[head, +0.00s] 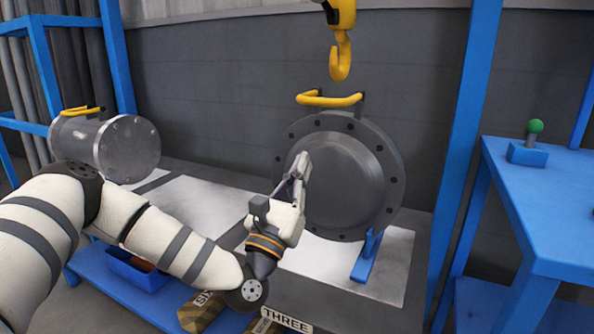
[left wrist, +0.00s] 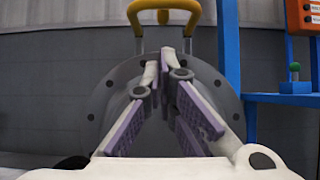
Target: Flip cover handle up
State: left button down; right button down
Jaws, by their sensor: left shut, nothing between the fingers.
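The cover is a dark grey round flanged disc (head: 350,177) with bolt holes around its rim, standing upright on a blue stand (head: 366,258). Its yellow handle (head: 330,99) is at the top and points out to the left in the head view. The handle also shows at the top of the left wrist view (left wrist: 165,8). My left gripper (head: 301,160) is shut and empty, in front of the cover's face and below the handle. In the left wrist view its fingertips (left wrist: 164,62) meet before the cover. My right gripper is not in view.
A yellow crane hook (head: 340,55) hangs above the cover. A grey cylinder shell (head: 118,148) with a yellow handle lies at the left. A blue table (head: 550,190) with a green-knobbed joystick (head: 535,127) stands at the right. Blue posts flank the bench.

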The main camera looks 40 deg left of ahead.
pick_arm(q)
jog(key=w+a+r+p, duration=0.1)
jog(key=w+r, duration=0.4)
jog(key=r, duration=0.2)
jog(key=shift+a+p, duration=0.1)
jog(key=shift+p, duration=0.25)
